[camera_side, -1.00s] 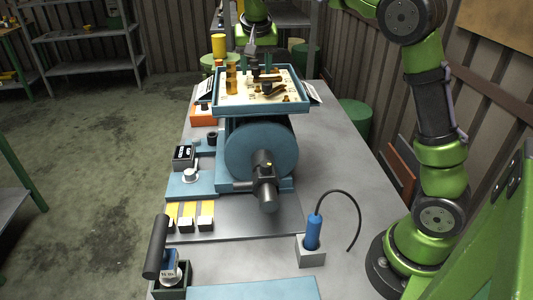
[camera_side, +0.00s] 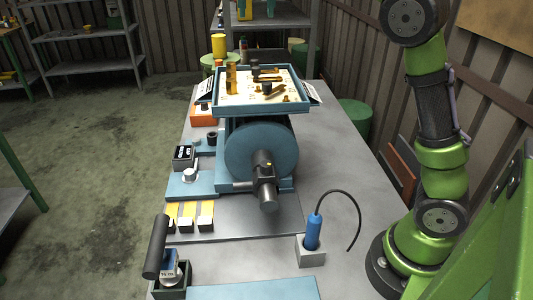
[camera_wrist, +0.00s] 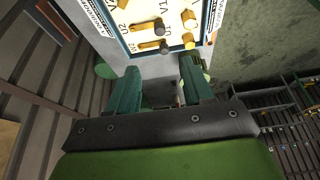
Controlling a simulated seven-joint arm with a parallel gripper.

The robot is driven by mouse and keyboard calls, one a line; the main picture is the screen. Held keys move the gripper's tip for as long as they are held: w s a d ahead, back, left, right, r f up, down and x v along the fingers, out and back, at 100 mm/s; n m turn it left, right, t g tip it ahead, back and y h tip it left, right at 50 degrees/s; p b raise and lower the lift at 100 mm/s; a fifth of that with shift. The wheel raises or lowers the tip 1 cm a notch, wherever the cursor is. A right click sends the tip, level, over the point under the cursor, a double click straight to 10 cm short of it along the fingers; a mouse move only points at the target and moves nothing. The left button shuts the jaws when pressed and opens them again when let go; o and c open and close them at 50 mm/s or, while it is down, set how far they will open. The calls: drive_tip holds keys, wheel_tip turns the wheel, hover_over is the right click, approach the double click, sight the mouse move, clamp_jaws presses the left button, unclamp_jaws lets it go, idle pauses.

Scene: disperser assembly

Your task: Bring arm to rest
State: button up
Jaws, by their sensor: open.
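My gripper (camera_wrist: 160,92) shows in the wrist view with its two green fingers spread apart and nothing between them. It is out of frame in the side view, where only my green arm links stand at the right. The blue-rimmed tray (camera_side: 249,112) with a white board sits on top of the blue machine (camera_side: 262,148). Several brass and dark parts stand or lie on the board. In the wrist view the tray (camera_wrist: 128,48) is beyond the fingers at the top, apart from them.
A blue-handled tool (camera_side: 313,232) with a black cable stands in a grey block on the workbench (camera_side: 345,205). A black cylinder (camera_side: 156,246) leans at the front left. Shelves (camera_side: 85,65) stand behind.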

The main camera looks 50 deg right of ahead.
idle(0.3)
drive_tip(key=s+a+f+n+t+y, duration=0.2)
drive_tip(key=s+a+f, duration=0.2)
drive_tip(key=s+f, duration=0.5)
drive_tip(key=s+a+f+n+t+y, duration=0.2)
drive_tip(key=s+a+f+n+y, duration=0.1)
drive_tip(key=s+f, duration=0.7)
drive_tip(key=shift+s+a+f, duration=0.2)
drive_tip(key=shift+s+a, duration=0.25)
drive_tip(key=shift+s, duration=0.75)
